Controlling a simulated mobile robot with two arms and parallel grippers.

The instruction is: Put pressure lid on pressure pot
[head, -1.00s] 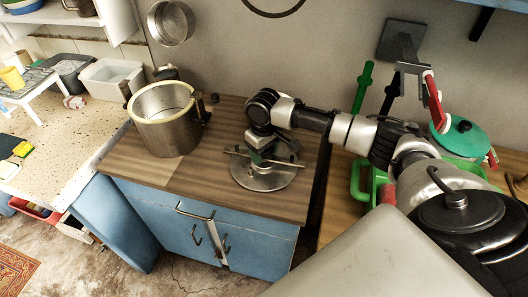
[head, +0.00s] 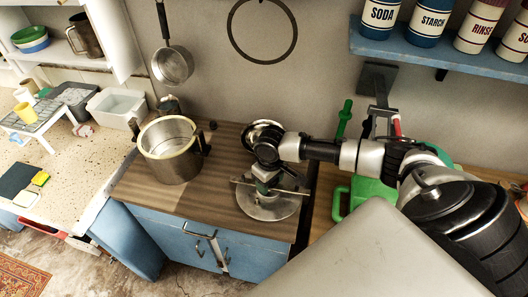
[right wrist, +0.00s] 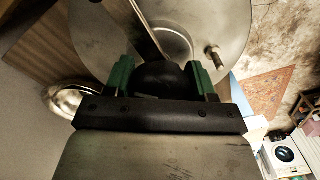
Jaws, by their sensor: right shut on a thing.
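The pressure pot (head: 170,166) is a steel pot with a pale inner rim and dark side handles. It stands open on the left of the brown wooden counter. The pressure lid (head: 272,209) is a round steel disc with a crossbar, to the right of the pot and apart from it. My right gripper (head: 266,179) is over the lid's middle. In the right wrist view its green fingers (right wrist: 164,78) are shut on the dark knob of the lid (right wrist: 226,22). I cannot tell whether the lid touches the counter. My left gripper is not in view.
The counter (head: 217,160) is clear between pot and lid. A dark jar (head: 168,105) stands behind the pot. A green container (head: 370,193) is to the right, near my right arm. A blue shelf (head: 428,52) is above.

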